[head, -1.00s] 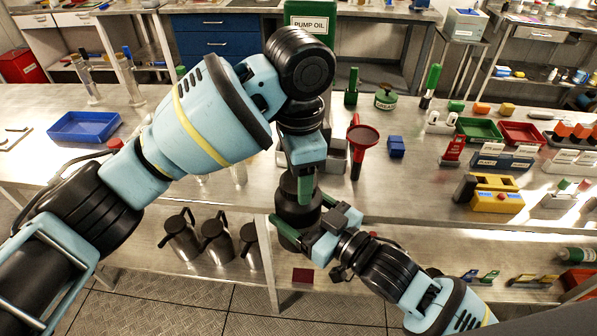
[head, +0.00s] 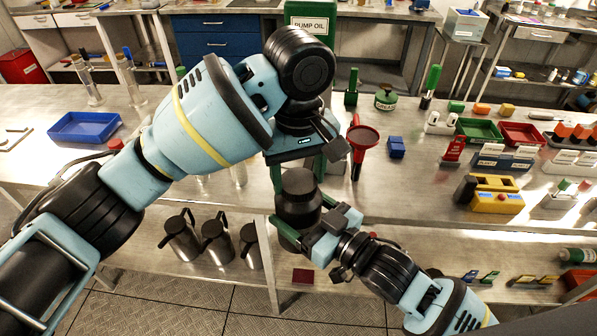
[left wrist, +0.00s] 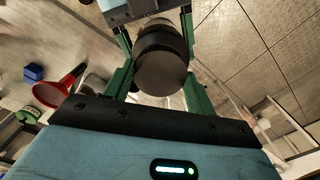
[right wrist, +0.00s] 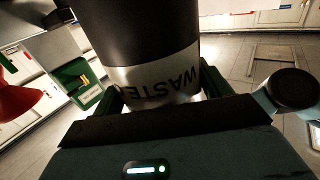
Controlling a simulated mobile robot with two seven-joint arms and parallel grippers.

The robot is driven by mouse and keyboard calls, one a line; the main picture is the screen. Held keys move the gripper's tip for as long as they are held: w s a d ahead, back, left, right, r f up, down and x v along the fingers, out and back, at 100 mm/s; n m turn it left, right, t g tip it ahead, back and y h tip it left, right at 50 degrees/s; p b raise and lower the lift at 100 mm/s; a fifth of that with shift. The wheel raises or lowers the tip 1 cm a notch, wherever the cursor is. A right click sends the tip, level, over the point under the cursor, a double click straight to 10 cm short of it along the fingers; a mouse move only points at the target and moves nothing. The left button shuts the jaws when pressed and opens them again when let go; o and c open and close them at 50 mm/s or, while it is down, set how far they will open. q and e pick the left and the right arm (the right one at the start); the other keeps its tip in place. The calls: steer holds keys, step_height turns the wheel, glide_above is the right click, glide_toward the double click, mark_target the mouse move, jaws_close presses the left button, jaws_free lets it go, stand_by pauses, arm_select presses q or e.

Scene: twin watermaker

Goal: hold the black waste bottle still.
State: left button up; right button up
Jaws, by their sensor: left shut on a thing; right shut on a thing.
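The black waste bottle (head: 297,212) is held about upright in front of the bench's near edge. Its round black top (head: 299,183) faces up. My right gripper (head: 318,224) is shut on the bottle's body from the side. In the right wrist view the bottle (right wrist: 140,35) stands between its green fingers, with a white "WASTE" label (right wrist: 155,82). My left gripper (head: 299,178) points down from above, its fingers on either side of the bottle's top and shut on it. In the left wrist view the top (left wrist: 160,72) lies between the fingers. The finger contacts are partly hidden.
A red funnel (head: 361,140) and a small blue block (head: 396,147) are on the bench behind. Steel jugs (head: 217,240) stand on the lower shelf at left. A dark red block (head: 303,276) is below. The bench at left centre holds a blue tray (head: 85,127).

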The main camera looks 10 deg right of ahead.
arm_select(q)
steer(key=n, duration=0.5)
arm_select(e)
steer(key=shift+r, duration=0.1)
arm_select(q)
steer(key=n, duration=0.3)
steer(key=shift+r, duration=0.1)
steer(key=shift+r, duration=0.3)
steer(key=shift+r, duration=0.5)
steer(key=shift+r, duration=0.25)
steer(key=shift+r, duration=2)
arm_select(e)
steer(key=shift+r, duration=0.15)
